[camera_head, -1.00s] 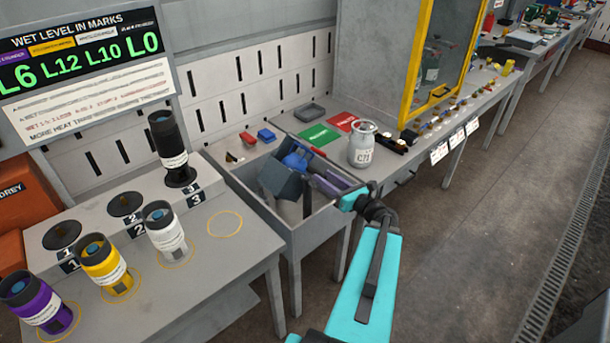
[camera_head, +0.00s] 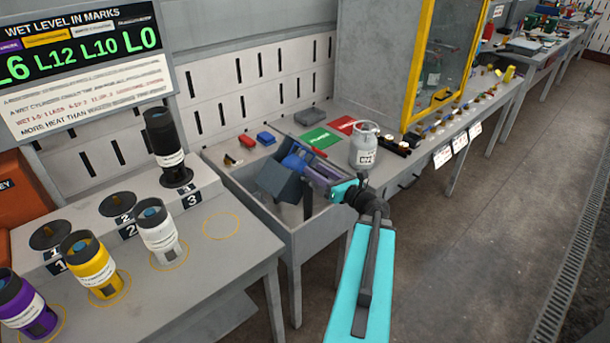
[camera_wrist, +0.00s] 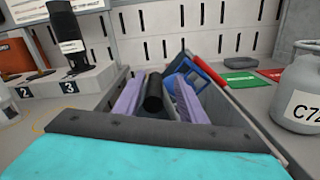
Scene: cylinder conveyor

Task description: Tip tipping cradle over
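The tipping cradle appears to be the dark grey, box-like piece (camera_head: 281,181) with blue parts, tilted in the grey sink-like trough (camera_head: 248,204) in the middle of the head view. Its blue part also shows in the wrist view (camera_wrist: 187,68). My gripper (camera_head: 312,168) reaches into the trough from the right, beside the cradle. In the wrist view its two purple fingers stand apart with a black cylindrical piece (camera_wrist: 153,92) between them. I cannot tell whether they touch it. The cradle's lower part is hidden by the trough wall.
A grey C72 canister (camera_head: 364,150) stands close to my wrist, right of the trough. Green (camera_head: 320,138) and red (camera_head: 343,124) plates lie behind. Purple (camera_head: 24,305), yellow (camera_head: 90,262), white (camera_head: 158,232) and black (camera_head: 167,148) cylinders stand on the left bench.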

